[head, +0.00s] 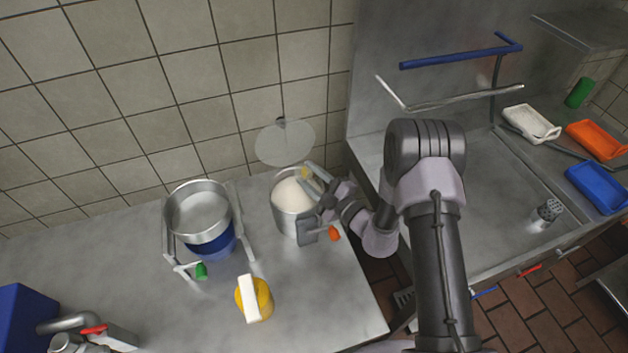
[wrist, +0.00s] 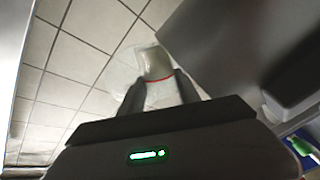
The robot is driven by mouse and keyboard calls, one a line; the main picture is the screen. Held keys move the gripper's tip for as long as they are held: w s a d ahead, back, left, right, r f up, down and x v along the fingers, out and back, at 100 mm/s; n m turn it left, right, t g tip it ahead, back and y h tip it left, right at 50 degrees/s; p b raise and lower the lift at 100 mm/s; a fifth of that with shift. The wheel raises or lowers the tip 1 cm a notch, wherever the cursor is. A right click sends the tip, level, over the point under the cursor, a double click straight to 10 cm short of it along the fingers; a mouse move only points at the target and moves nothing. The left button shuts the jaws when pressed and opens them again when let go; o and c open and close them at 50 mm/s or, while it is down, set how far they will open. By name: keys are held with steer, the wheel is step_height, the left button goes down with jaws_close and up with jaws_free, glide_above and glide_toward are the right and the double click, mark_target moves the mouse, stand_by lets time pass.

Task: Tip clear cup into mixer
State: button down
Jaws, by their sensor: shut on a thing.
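My gripper (head: 311,176) reaches from the right to the rim of a steel mixer pot (head: 290,224). The pot is open at the top and shows pale, whitish contents. In the wrist view, my gripper (wrist: 156,84) is shut on the clear cup (wrist: 155,62), a small translucent cup with a pale inside and a red line across it. The cup lies between both fingertips. In the head view only a small yellowish patch shows at the fingertips, so the cup's tilt is hard to tell there.
A round clear lid (head: 285,143) stands raised behind the pot. An orange-ended handle (head: 334,233) juts from the pot's front right. To the left are a steel bowl (head: 198,208) on a blue base and a yellow container (head: 262,298). A sink (head: 510,215) lies right.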

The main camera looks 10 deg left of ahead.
steer(key=n+b, duration=0.2)
steer(key=n, duration=0.1)
steer(key=s+n+b, duration=0.1)
steer(key=n, duration=0.1)
steer(key=shift+a+r, duration=0.1)
steer(key=shift+a, duration=0.3)
steer(key=n, duration=0.2)
steer(key=r+n, duration=0.1)
steer(key=n, duration=0.1)
steer(key=n+b, duration=0.1)
steer(key=n, duration=0.1)
steer(key=shift+s+a+r, duration=0.2)
steer(key=shift+s+a, duration=0.2)
stand_by(4.0)
